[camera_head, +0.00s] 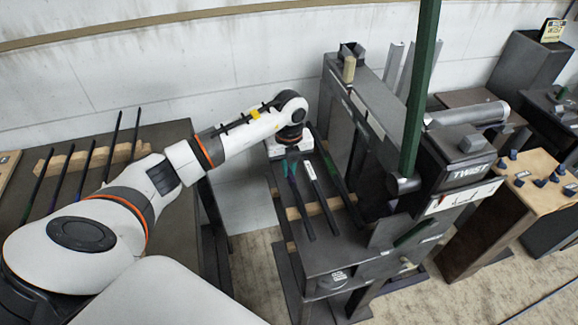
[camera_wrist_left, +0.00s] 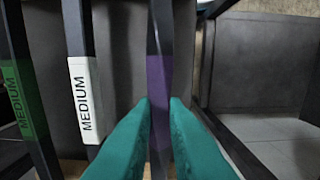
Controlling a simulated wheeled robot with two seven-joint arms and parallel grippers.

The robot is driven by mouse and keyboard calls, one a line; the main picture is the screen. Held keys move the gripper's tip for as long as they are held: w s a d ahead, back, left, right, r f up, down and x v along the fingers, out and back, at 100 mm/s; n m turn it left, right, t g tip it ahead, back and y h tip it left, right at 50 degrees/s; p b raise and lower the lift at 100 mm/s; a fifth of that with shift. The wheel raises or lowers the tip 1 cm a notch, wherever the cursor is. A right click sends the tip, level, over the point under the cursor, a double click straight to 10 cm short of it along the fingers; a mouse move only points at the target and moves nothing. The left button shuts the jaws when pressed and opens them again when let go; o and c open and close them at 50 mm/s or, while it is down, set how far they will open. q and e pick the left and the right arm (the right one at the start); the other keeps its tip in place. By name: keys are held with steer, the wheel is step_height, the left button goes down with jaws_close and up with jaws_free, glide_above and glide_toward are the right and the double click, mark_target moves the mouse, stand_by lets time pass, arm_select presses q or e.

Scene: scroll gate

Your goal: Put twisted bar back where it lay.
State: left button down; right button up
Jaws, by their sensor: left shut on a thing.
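My left gripper (camera_head: 291,168) has teal fingers and is over the rack table at the centre of the head view. In the left wrist view the fingers (camera_wrist_left: 159,112) are closed around a dark bar with a purple band (camera_wrist_left: 158,85). The same bar (camera_head: 301,215) shows in the head view as the leftmost on that table, roughly in line with the others. I cannot tell whether it rests on the wooden strip or hangs just above it, and a twist in it is not clear. My right gripper is not in view.
Beside it lie a white-labelled MEDIUM bar (camera_wrist_left: 83,95) and a green-labelled MEDIUM bar (camera_wrist_left: 22,100). A wooden strip (camera_head: 332,205) crosses under the bars. The machine marked TWIST (camera_head: 467,174) and an upright green post (camera_head: 420,90) stand right. Another bar table (camera_head: 180,135) is left.

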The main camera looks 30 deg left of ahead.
arm_select(q)
steer(key=shift+f, duration=0.2)
steer(key=c, duration=1.4)
jaws_free()
steer(key=shift+o, duration=0.2)
steer(key=shift+f, duration=0.1)
step_height(320, 180, up, 12)
steer(key=b, duration=0.1)
steer(key=shift+b, duration=0.3)
